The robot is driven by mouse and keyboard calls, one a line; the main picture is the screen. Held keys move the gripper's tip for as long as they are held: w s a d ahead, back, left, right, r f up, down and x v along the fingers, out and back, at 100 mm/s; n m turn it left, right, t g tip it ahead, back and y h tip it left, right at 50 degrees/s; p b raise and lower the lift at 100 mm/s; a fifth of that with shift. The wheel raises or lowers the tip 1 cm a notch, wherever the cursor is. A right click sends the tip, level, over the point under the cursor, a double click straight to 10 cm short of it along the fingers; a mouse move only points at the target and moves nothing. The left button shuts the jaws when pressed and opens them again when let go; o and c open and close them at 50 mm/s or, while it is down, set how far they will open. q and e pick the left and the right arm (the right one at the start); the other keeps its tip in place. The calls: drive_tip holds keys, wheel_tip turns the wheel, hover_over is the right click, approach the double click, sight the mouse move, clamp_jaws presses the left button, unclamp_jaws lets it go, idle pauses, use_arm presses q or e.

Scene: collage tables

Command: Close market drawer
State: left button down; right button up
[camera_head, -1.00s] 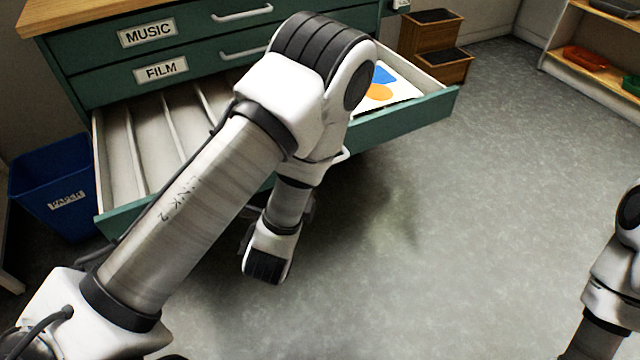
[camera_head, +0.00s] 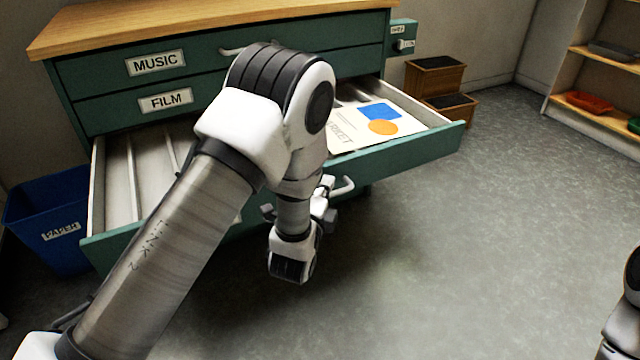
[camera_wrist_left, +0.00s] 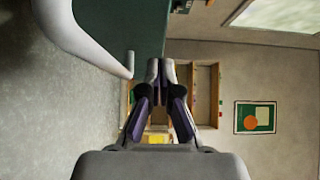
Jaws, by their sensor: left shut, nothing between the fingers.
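The open drawer (camera_head: 400,153) is the lowest one showing in the green cabinet, pulled well out. A sheet (camera_head: 352,134) with a blue square, an orange circle and lettering ending in "RKET" lies at its right end. A white handle (camera_head: 343,187) is on its front. My left gripper (camera_head: 325,188) is in front of the drawer front, close beside the handle and partly hidden by my arm. The left wrist view shows its fingers (camera_wrist_left: 160,72) shut and empty, with the handle (camera_wrist_left: 85,42) large at upper left. Contact with it cannot be told. My right gripper is out of view.
The upper drawers, labelled MUSIC (camera_head: 155,62) and FILM (camera_head: 165,101), are shut. A blue paper bin (camera_head: 45,225) stands left of the open drawer. Step boxes (camera_head: 435,75) and a shelf unit (camera_head: 560,75) stand at the back right. The floor in front is clear.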

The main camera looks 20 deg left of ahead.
use_arm(q)
drive_tip(key=shift+w+a, duration=0.8)
drive_tip(key=shift+a, duration=0.3)
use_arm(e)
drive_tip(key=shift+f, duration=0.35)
use_arm(q)
drive_tip(key=shift+a, duration=0.1)
